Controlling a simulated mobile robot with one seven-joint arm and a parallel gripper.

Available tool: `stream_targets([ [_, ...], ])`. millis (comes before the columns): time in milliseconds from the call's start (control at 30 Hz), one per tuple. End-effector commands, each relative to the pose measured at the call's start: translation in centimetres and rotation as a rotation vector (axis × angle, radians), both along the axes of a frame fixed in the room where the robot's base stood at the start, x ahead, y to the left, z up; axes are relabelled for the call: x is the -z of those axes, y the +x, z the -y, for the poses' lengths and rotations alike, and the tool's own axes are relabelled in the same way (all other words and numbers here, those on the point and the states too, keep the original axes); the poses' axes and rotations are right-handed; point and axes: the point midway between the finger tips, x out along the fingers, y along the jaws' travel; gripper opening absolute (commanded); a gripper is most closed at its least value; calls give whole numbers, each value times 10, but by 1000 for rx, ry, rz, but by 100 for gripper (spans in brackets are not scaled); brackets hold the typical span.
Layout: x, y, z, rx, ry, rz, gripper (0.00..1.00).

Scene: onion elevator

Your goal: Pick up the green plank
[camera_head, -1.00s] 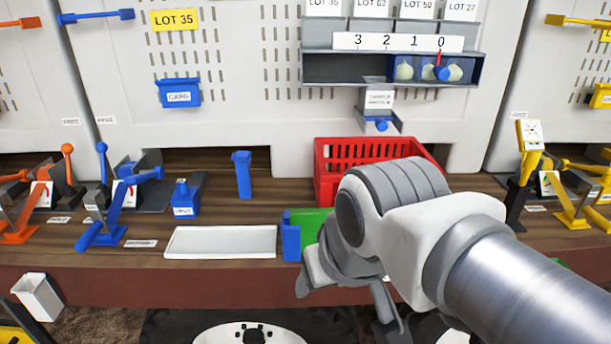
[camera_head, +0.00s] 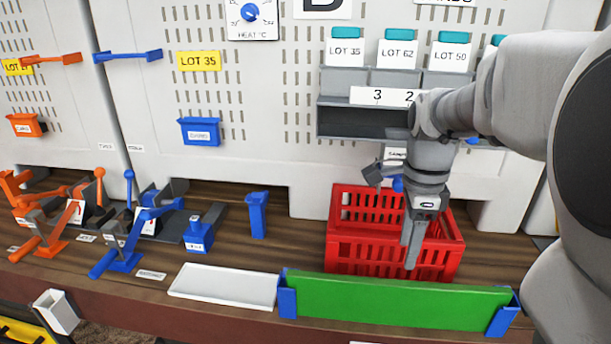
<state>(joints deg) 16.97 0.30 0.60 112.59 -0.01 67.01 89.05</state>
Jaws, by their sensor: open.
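The green plank (camera_head: 400,302) is a long flat board standing on edge along the front of the bench. A blue bracket (camera_head: 287,295) is at its left end and another blue bracket (camera_head: 503,314) at its right end. My gripper (camera_head: 411,258) points down behind and above the plank, in front of the red crate. It is open, with its fingers nearly lined up in this view, and holds nothing that I can see. I see a gap between the fingertips and the plank's top edge in the picture.
The red crate (camera_head: 347,250) stands just behind the plank. A white tray (camera_head: 224,286) lies left of it. A blue upright post (camera_head: 257,214), a small blue box (camera_head: 199,238) and blue levers (camera_head: 123,262) are further left. Shelf bins (camera_head: 350,122) hang above.

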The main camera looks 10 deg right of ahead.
Motion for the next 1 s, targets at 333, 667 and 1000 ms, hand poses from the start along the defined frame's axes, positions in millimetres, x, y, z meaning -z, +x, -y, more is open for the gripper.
stream_targets([
  [333,67,0,1,14,2,-8,60],
  [667,117,0,0,12,2,-5,60],
  [1000,150,1,2,10,2,-7,60],
])
